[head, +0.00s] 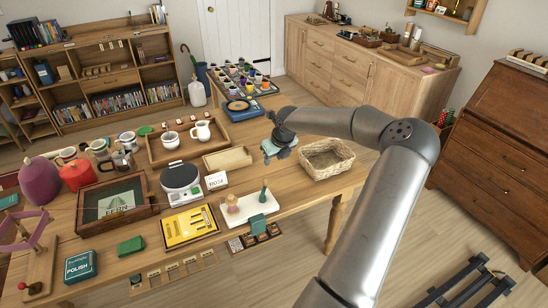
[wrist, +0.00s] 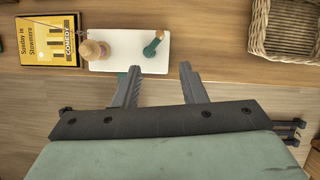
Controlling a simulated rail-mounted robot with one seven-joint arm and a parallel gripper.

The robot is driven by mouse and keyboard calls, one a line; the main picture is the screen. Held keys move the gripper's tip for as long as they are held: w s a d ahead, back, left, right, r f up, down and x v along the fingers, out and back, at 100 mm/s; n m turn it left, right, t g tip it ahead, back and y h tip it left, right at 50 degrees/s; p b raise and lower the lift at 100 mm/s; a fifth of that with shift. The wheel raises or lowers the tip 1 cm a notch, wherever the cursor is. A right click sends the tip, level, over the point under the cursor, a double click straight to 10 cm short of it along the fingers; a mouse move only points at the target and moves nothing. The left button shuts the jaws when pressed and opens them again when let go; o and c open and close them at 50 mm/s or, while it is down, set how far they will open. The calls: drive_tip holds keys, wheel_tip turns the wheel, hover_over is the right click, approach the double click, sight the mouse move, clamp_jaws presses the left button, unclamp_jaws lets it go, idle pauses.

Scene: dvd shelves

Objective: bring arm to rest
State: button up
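My arm reaches in from the lower right of the head view, with its end over the right part of the wooden table (head: 300,205). My gripper (head: 268,158) hangs near the table's edge, left of the wicker basket. In the wrist view my gripper (wrist: 160,72) has its two fingers apart with nothing between them. Beyond the fingertips lies a white board (wrist: 128,55) bearing a wooden-topped piece (wrist: 93,49) and a green-handled tool (wrist: 152,44). The fingers look clear of these.
The wicker basket (head: 326,160) stands right of my gripper. A wooden cabinet (head: 350,75) stands behind. Open floor (head: 445,205) lies right of the table.

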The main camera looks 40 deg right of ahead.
drive_tip(key=s+a+r+m+g+h+b, duration=0.15)
drive_tip(key=a+m, duration=0.25)
drive_tip(key=a, duration=0.6)
drive_tip(key=s+a+m+g+p, duration=0.1)
drive_tip(key=s+a+m+g, duration=0.3)
drive_tip(key=a, duration=0.5)
drive_tip(key=s+a+r+m+t+y+b, duration=0.1)
drive_tip(key=s+a+r+m, duration=0.3)
drive_tip(key=s+a+m, duration=0.5)
drive_tip(key=s+a+r+m+t+y+b, duration=0.1)
drive_tip(key=s+a+r+m, duration=0.2)
drive_tip(key=s+a+m, duration=0.7)
drive_tip(key=s+m, duration=0.1)
drive_tip(key=m, duration=0.6)
drive_tip(key=shift+s+a+r, duration=0.2)
drive_tip(key=shift+s+r, duration=0.05)
drive_tip(key=shift+r, duration=0.15)
